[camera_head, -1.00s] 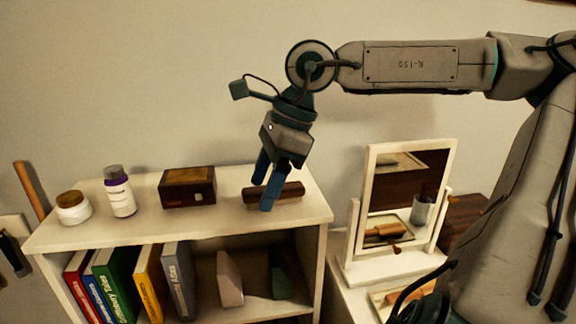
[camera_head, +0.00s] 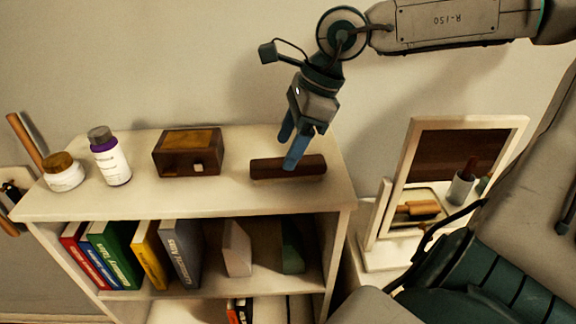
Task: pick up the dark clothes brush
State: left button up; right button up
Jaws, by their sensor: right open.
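A dark brown clothes brush (camera_head: 268,168) lies lengthwise on the right part of the white shelf top (camera_head: 235,195). My right gripper (camera_head: 292,154) points down over the right half of the brush, with its blue fingers open. One finger overlaps the front of the brush in the picture; the other is at its back edge. I cannot tell whether either finger touches it. My left gripper is not in view.
A small wooden box (camera_head: 188,152), a white bottle (camera_head: 110,158) and a jar (camera_head: 63,172) stand left of the brush. A mirror (camera_head: 440,180) stands at the right. The shelf front is clear.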

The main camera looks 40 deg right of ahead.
aim_at(281, 162)
jog(key=shift+f+p, duration=0.3)
jog(key=shift+f, duration=0.3)
jog(key=p+x, duration=0.1)
jog(key=x, duration=0.2)
jog(key=shift+w+d, duration=0.1)
jog(key=shift+d, duration=0.05)
jog(key=shift+w+a+f, duration=0.15)
jog(key=shift+a+f, duration=0.1)
jog(key=shift+f, duration=0.2)
jog(key=shift+f+b, duration=0.25)
jog(key=shift+b, duration=0.25)
jog(key=shift+c, duration=0.4)
jog(key=c, duration=1)
